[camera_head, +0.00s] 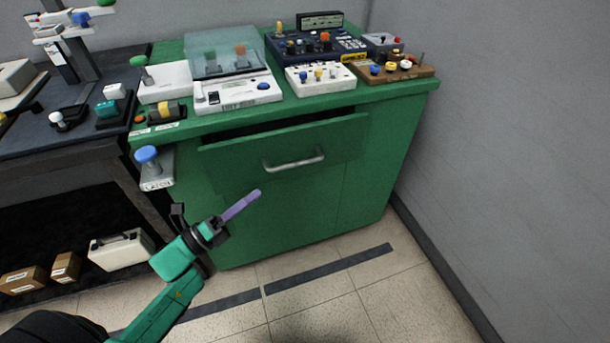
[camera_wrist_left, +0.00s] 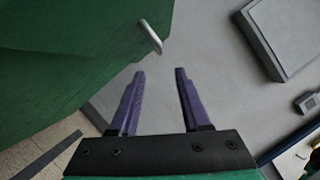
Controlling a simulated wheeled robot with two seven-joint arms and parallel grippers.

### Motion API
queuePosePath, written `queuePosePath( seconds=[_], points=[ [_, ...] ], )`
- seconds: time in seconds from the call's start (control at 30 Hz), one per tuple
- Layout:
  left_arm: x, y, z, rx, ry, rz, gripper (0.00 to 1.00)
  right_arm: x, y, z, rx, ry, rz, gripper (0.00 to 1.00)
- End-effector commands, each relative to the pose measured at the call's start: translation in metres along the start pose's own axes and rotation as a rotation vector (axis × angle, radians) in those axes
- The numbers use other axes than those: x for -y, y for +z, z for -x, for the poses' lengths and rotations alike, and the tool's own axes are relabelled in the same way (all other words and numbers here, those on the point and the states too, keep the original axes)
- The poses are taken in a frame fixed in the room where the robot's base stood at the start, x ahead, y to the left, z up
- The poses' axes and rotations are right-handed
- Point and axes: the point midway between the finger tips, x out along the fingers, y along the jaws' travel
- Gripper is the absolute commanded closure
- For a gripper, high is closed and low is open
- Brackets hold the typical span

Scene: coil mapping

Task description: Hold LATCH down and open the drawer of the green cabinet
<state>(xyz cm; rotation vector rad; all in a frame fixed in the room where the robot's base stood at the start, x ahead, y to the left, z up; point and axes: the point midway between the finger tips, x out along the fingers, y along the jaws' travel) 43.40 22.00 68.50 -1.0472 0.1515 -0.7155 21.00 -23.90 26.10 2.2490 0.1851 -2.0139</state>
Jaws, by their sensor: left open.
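The green cabinet (camera_head: 350,205) stands against the wall. Its drawer front (camera_head: 220,160) sits out from the body, with a dark gap along its top, so the drawer is partly open. A pale bar handle (camera_head: 294,163) is on the drawer front; it also shows edge-on in the left wrist view (camera_wrist_left: 151,37). The LATCH, a grey bracket with a blue knob (camera_head: 148,155), is at the cabinet's left front corner. My left gripper (camera_head: 256,193), with purple fingers, is open and empty in front of the drawer, below the handle and apart from it. My right gripper is not in view.
Several control boxes, including a white panel (camera_head: 320,79) and a wooden block (camera_head: 392,69), stand on the cabinet top. A dark table (camera_head: 60,140) is at the left, with a white case (camera_head: 121,250) on its lower shelf. The floor in front is clear.

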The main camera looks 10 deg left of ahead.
Motion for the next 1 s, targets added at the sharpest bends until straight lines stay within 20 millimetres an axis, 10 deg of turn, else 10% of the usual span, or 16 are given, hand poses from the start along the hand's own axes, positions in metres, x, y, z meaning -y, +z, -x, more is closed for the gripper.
queuePosePath(
  seconds=[0.6,0.93,1.0],
  points=[
    [0.000,0.002,-0.135,0.003,0.002,0.004,0.53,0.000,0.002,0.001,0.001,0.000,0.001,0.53],
    [0.000,0.002,-0.143,0.002,0.004,0.005,0.53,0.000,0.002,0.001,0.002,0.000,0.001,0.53],
    [0.000,0.002,-0.143,0.002,0.004,0.005,0.76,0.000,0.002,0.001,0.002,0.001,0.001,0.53]
  ],
)
